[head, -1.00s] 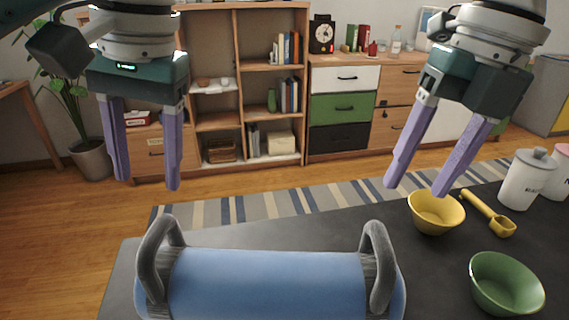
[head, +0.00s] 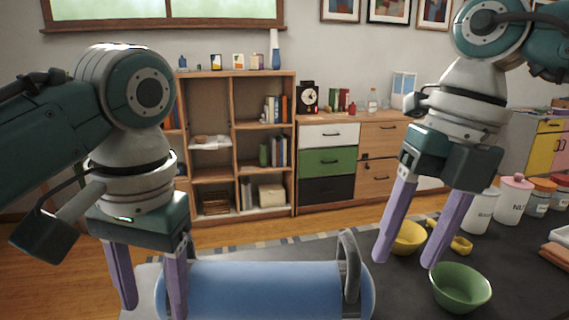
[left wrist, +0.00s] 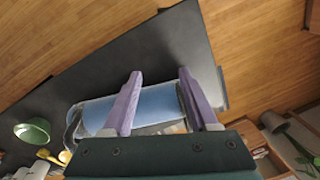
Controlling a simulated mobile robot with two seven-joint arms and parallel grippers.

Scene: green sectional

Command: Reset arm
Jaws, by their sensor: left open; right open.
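My left gripper (head: 149,300) is open, with its purple fingers pointing down at the left end of a blue cylinder with grey loop handles (head: 262,290). The cylinder also shows in the left wrist view (left wrist: 152,104), between and beyond the open fingers (left wrist: 160,82). I cannot tell whether the fingers touch it; the left handle is mostly hidden in the head view. My right gripper (head: 406,259) is open and empty, near the yellow bowl (head: 410,240) and left of the green bowl (head: 461,287).
The dark tabletop (head: 400,295) carries a yellow scoop (head: 461,245) and several lidded canisters, including a pink-lidded one (head: 513,198), on the right. A wooden shelf (head: 236,160) and cabinets stand at the back. Wooden floor lies left of the table.

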